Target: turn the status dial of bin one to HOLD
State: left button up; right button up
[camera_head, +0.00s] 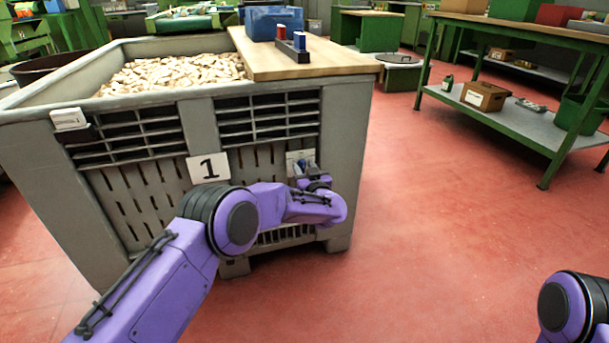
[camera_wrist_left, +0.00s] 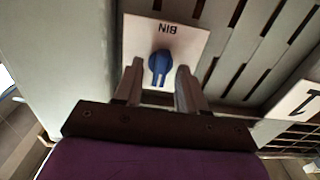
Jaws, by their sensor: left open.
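Bin one (camera_head: 348,150) is a large grey crate full of cork stoppers (camera_head: 175,73), with a white plate bearing the number 1 (camera_head: 209,168) on its front. The status dial is a blue knob (camera_wrist_left: 161,66) on a white plate (camera_wrist_left: 190,42) lettered BIN, which appears upside down in the left wrist view. In the head view the dial plate (camera_head: 300,157) shows partly above my left gripper (camera_head: 305,172). In the wrist view my left gripper (camera_wrist_left: 160,80) is open, with one finger on each side of the knob. I cannot tell whether they touch it. The HOLD mark is not readable.
A wooden board (camera_head: 305,62) across the bin carries a blue box (camera_head: 272,22) and a dark rack with red and blue pieces. A green workbench (camera_head: 530,120) stands at the right. The red floor between is clear. Part of my right arm shows at the lower right.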

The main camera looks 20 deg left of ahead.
pick_arm(q)
jog(key=shift+w+a, duration=0.15)
jog(key=shift+w, duration=0.05)
jog(key=c, duration=0.7)
jog(key=shift+c, duration=0.2)
jog(key=shift+n, duration=0.4)
jog(key=shift+n+p, duration=0.4)
jog(key=shift+n, duration=0.5)
jog(key=n, duration=0.2)
jog(key=shift+n, duration=0.4)
jog(key=n, duration=0.3)
jog(key=shift+s+a+f, duration=0.1)
jog(key=shift+f, duration=0.05)
jog(key=shift+n, duration=1.7)
